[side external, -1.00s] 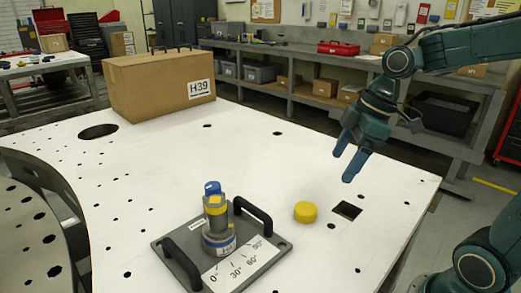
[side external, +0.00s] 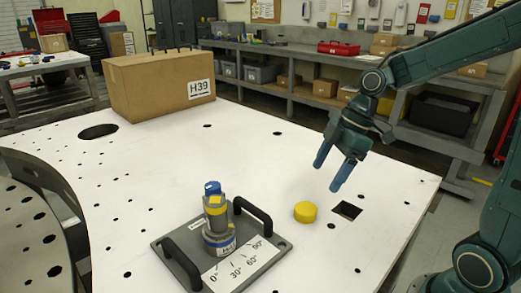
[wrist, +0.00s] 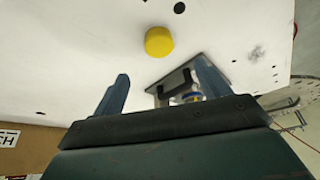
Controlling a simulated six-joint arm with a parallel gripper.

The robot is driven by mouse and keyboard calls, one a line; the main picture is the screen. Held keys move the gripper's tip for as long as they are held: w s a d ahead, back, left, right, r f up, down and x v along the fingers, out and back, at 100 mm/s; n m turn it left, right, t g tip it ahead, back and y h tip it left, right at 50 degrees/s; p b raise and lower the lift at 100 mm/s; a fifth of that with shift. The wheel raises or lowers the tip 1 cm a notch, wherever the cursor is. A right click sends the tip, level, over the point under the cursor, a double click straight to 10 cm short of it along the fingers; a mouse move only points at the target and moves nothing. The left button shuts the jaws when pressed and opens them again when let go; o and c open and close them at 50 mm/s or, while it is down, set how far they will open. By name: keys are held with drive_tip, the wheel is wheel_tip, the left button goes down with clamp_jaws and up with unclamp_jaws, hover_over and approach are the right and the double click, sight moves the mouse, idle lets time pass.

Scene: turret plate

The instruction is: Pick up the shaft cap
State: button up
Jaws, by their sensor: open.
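The shaft cap looks to be the short yellow cylinder (side external: 305,212) lying flat on the white plate, right of the turret fixture. It also shows in the wrist view (wrist: 158,41), ahead of and between my fingers. My gripper (side external: 327,178) is open and empty, above the plate and up and to the right of the yellow cap, apart from it. The turret fixture (side external: 219,230) stands upright on a grey base with two black handles, a blue top and an angle scale. In the wrist view it is partly hidden behind my right finger.
The white plate (side external: 150,190) has many small holes and a square cutout (side external: 347,210) just right of the cap. A cardboard box (side external: 160,85) marked H39 stands at the back left. The plate around the cap is clear.

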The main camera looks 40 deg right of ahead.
hover_over(306, 208)
drive_tip(key=s+d, duration=0.1)
drive_tip(key=d, duration=0.1)
drive_tip(key=shift+s+f, duration=0.2)
drive_tip(key=shift+f, duration=2.15)
drive_tip(key=shift+x, duration=2.6)
drive_tip(key=shift+c, duration=0.2)
drive_tip(key=c, duration=1.1)
drive_tip(key=shift+r, duration=0.1)
wheel_tip(306, 208, up, 20)
drive_tip(key=shift+f, duration=0.1)
drive_tip(key=shift+w, duration=0.1)
